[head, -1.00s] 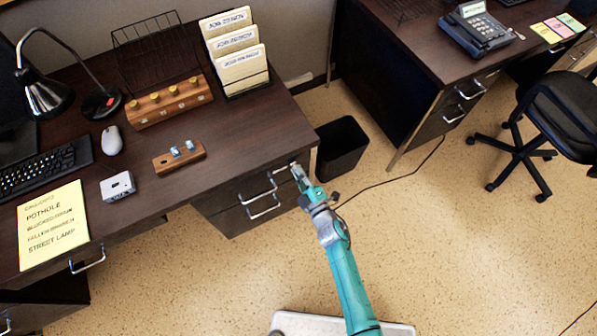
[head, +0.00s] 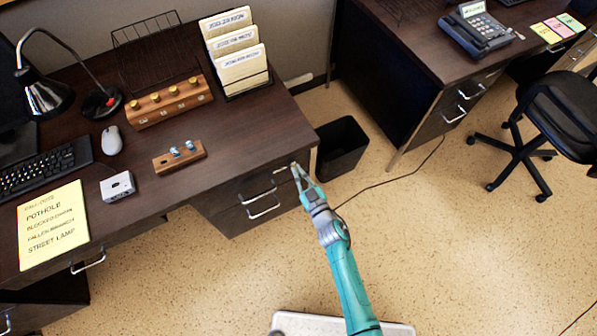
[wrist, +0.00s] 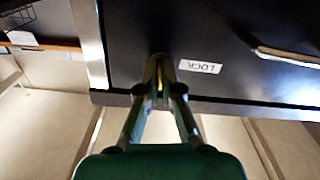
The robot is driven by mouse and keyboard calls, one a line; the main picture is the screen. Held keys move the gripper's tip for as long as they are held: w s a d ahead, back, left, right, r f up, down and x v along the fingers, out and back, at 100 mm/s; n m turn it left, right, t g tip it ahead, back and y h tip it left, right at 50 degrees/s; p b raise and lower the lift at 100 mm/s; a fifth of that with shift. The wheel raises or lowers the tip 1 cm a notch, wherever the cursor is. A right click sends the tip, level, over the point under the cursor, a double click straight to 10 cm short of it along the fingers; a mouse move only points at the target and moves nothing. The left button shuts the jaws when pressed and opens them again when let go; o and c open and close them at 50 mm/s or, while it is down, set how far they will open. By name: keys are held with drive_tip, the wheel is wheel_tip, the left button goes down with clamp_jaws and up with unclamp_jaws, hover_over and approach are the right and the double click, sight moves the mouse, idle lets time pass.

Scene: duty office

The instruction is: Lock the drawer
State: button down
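The top drawer of the desk pedestal has a dark front with a silver handle (head: 257,191). In the wrist view its dark drawer front (wrist: 225,35) fills the upper part, with a white label reading LOCK (wrist: 200,66) beside the lock. My gripper (head: 296,168) is at the upper right corner of this front, and it also shows in the wrist view (wrist: 162,88). Its fingers are close together around a small brass-coloured piece (wrist: 160,70), seemingly the key, at the lock. The fingertips hide most of the piece and the keyhole, so its turn angle cannot be read.
A second handle (head: 263,208) sits just below. A black waste bin (head: 342,146) stands right of the pedestal. The desktop above holds a wooden block with blue-topped pieces (head: 180,157) and a file rack (head: 247,88). The floor in front is clear.

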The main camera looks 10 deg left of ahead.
drive_tip(key=shift+f+m, duration=0.1)
drive_tip(key=shift+m, duration=0.8)
drive_tip(key=c, duration=1.4)
unclamp_jaws()
drive_tip(key=shift+o, duration=0.2)
drive_tip(key=v, duration=1.2)
